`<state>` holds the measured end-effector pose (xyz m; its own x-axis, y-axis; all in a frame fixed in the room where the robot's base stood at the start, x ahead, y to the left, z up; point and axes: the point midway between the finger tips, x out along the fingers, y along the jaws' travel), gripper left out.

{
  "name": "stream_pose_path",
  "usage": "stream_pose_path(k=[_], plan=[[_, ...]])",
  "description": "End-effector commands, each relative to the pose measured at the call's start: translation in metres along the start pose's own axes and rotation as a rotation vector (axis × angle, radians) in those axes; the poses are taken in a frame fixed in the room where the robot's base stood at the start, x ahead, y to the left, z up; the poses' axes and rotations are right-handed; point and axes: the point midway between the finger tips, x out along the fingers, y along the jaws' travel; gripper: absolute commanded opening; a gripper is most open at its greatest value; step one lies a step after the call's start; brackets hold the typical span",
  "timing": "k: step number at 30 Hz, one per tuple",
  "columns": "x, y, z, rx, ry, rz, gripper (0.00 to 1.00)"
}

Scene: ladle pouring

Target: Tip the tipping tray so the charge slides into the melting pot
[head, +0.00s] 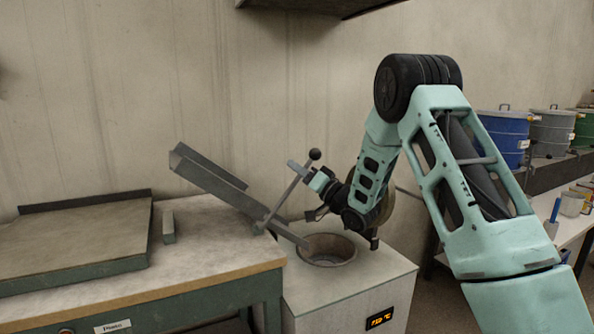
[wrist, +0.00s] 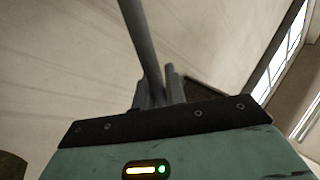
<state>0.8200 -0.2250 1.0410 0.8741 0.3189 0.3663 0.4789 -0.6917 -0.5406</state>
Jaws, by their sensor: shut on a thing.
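The tipping tray (head: 215,185) is a long grey metal trough, tilted with its left end high and its right end low. Its lower end reaches to the left rim of the melting pot (head: 328,249), a round dark opening in the top of a pale cabinet. A thin lever (head: 285,195) with a black ball knob rises from the tray's pivot and leans right. My gripper (head: 297,168) is shut on the lever just below the knob. In the wrist view the grey lever (wrist: 140,35) runs up from between my fingers (wrist: 160,92). I cannot make out the charge.
A workbench (head: 225,245) stands left of the pot, with a flat slab (head: 75,237) and a small grey block (head: 168,227) on it. The cabinet's display (head: 380,319) glows orange. Blue, grey and green drums stand on a shelf at right. A shelf overhangs the back wall.

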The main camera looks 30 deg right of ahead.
Motion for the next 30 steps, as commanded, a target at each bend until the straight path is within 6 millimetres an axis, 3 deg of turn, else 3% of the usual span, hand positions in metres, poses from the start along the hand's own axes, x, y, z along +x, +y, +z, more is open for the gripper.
stream_pose_path(k=[6, 7, 9, 20, 23, 30], plan=[[-0.004, 0.006, 0.000, 0.002, 0.000, 0.016, 0.00], [-0.004, 0.006, 0.000, 0.002, 0.000, 0.016, 0.21], [-0.004, 0.005, 0.000, 0.001, 0.000, 0.015, 0.34], [-0.007, 0.003, 0.001, 0.001, -0.001, 0.009, 0.34], [-0.020, 0.004, 0.001, 0.001, 0.000, 0.010, 0.34], [-0.072, 0.004, 0.001, 0.002, 0.000, 0.013, 0.34]])
